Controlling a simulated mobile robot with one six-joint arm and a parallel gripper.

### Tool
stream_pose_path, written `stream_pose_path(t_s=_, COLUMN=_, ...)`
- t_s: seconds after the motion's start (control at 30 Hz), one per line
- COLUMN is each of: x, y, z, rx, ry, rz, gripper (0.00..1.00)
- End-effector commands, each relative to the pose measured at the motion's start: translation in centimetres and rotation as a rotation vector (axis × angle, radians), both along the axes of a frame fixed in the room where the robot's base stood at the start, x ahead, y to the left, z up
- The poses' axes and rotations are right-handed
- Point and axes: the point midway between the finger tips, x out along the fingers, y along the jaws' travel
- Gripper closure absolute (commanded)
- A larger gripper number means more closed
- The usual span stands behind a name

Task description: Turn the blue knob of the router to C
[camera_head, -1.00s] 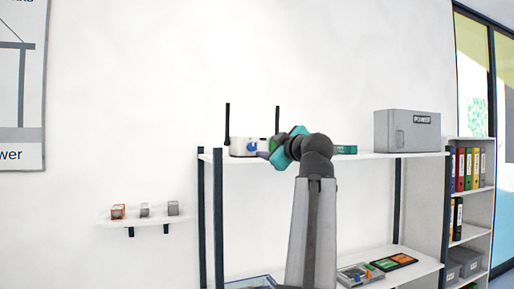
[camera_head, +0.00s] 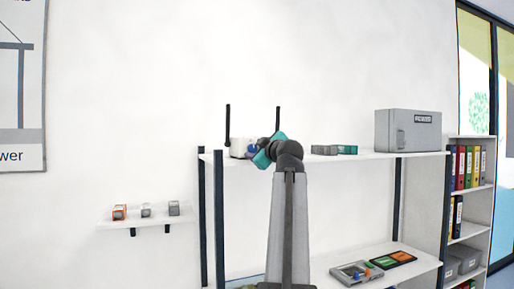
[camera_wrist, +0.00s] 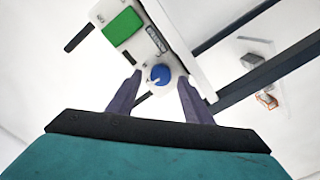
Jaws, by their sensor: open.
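The router (camera_head: 238,147) is a white box with two black antennas on the left of the upper shelf, partly hidden by my arm in the head view. In the wrist view the router (camera_wrist: 137,42) shows a green screen (camera_wrist: 123,28) and a blue knob (camera_wrist: 160,74) with a light pointer mark. The letters around the knob are too small to read. My gripper (camera_wrist: 156,92) is open, with one purple finger on each side of the knob and a gap visible around it.
The upper shelf (camera_head: 372,155) also holds small grey and teal items (camera_head: 334,150) and a grey power box (camera_head: 408,131). A small wall shelf (camera_head: 148,222) carries three little blocks at lower left. The lower shelf (camera_head: 412,266) holds trays. The wall above is clear.

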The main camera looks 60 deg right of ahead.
Motion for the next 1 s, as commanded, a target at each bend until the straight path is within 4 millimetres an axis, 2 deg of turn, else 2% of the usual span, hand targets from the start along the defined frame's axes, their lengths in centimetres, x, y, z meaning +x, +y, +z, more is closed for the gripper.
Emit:
stream_pose_path(t_s=0.4, x=0.5, y=-0.5, z=-0.1, rx=0.000, ry=0.001, rz=-0.001, gripper=0.54)
stream_pose_path(t_s=0.47, x=0.5, y=-0.5, z=-0.1, rx=0.000, ry=0.001, rz=-0.001, gripper=0.61)
stream_pose_path(t_s=0.67, x=0.5, y=-0.5, z=0.0, rx=0.000, ry=0.000, rz=-0.001, gripper=0.95)
stream_pose_path(t_s=0.7, x=0.4, y=-1.7, z=0.1, rx=0.002, ry=-0.001, rz=-0.004, gripper=0.95)
stream_pose_path(t_s=0.8, x=0.4, y=-0.9, z=0.0, rx=0.001, ry=-0.002, rz=-0.004, gripper=0.95)
stream_pose_path(t_s=1.0, x=0.3, y=-0.6, z=0.0, rx=0.020, ry=-0.017, rz=-0.005, gripper=0.95)
